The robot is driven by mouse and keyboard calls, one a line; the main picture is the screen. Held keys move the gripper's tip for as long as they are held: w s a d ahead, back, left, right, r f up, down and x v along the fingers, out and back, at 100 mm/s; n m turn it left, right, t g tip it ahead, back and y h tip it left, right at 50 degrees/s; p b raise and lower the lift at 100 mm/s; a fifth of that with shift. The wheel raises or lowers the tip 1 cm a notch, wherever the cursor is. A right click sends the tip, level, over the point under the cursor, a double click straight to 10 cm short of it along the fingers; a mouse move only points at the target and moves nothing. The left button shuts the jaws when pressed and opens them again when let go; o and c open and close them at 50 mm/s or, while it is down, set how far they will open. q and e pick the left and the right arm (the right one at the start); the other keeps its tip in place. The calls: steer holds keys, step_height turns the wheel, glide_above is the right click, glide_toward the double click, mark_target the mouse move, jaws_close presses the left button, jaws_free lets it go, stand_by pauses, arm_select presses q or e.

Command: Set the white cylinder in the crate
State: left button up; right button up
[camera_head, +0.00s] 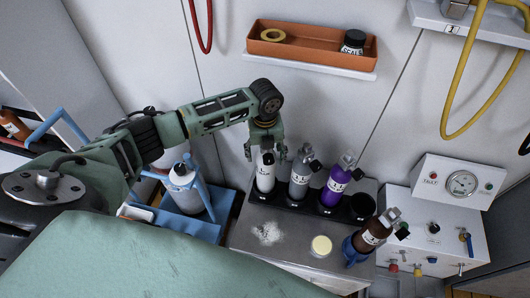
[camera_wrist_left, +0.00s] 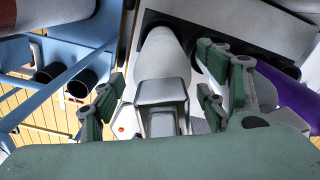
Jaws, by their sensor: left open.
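The white cylinder (camera_head: 265,175) stands upright in the leftmost slot of a black holder (camera_head: 292,204). My left gripper (camera_head: 266,148) is at its top, fingers pointing down. In the left wrist view the open fingers (camera_wrist_left: 158,98) are on either side of the white cylinder (camera_wrist_left: 165,52); contact cannot be told. A blue open-framed crate (camera_head: 222,212) is left of the cabinet and has a grey-white bottle (camera_head: 185,185) in it. The blue frame (camera_wrist_left: 85,28) also shows in the left wrist view with dark round openings. My right gripper is not in view.
A grey bottle (camera_head: 300,178) and a purple bottle (camera_head: 336,185) stand right of the cylinder, close by. A brown bottle (camera_head: 373,236) leans in a blue holder. An orange tray (camera_head: 318,52) hangs above.

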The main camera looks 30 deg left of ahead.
arm_select(q)
step_height(320, 180, up, 12)
steer(key=shift+f, duration=0.25)
steer(key=shift+r, duration=0.4)
steer(key=shift+f, duration=0.1)
